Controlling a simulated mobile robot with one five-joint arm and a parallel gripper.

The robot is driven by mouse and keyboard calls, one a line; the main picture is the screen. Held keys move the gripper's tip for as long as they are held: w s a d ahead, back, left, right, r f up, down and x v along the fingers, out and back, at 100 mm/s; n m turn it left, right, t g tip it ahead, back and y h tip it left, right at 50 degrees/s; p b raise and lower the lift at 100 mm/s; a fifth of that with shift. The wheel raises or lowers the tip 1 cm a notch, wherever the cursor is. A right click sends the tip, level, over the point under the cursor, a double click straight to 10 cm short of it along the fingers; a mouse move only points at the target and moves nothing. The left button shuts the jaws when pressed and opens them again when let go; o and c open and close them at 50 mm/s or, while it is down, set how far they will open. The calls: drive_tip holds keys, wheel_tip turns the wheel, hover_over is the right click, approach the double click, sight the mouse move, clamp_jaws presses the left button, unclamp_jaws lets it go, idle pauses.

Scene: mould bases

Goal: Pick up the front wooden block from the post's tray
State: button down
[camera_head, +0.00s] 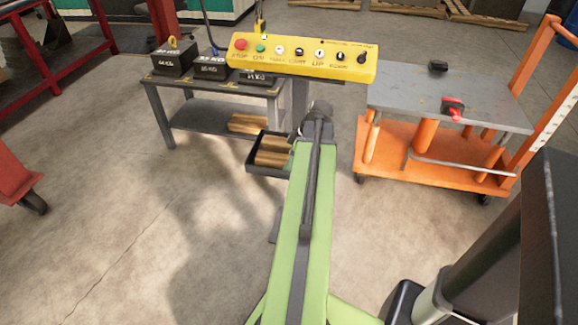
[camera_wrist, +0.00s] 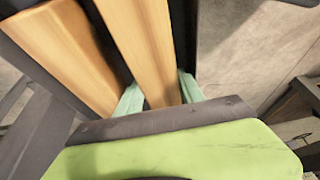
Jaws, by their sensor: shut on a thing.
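The post's dark tray (camera_head: 250,166) sits low beside the post, partly behind my arm in the head view. Wooden blocks (camera_head: 270,158) lie in it side by side. In the wrist view two long wooden blocks show, one at the left (camera_wrist: 62,52) and one in the middle (camera_wrist: 143,45). My gripper (camera_wrist: 160,93) is shut on the middle block, with a pale green finger on each side of its near end. The left block lies outside the fingers. I cannot tell whether the held block is lifted.
A yellow control panel (camera_head: 300,58) stands above the tray. A grey table (camera_head: 160,100) with black weights (camera_head: 212,67) is behind left, with wood (camera_head: 248,122) on its lower shelf. An orange cart (camera_head: 440,155) stands at the right.

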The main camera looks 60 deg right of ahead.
wheel_tip(320, 180, up, 10)
drive_tip(key=p, duration=1)
drive_tip(key=shift+r, duration=0.2)
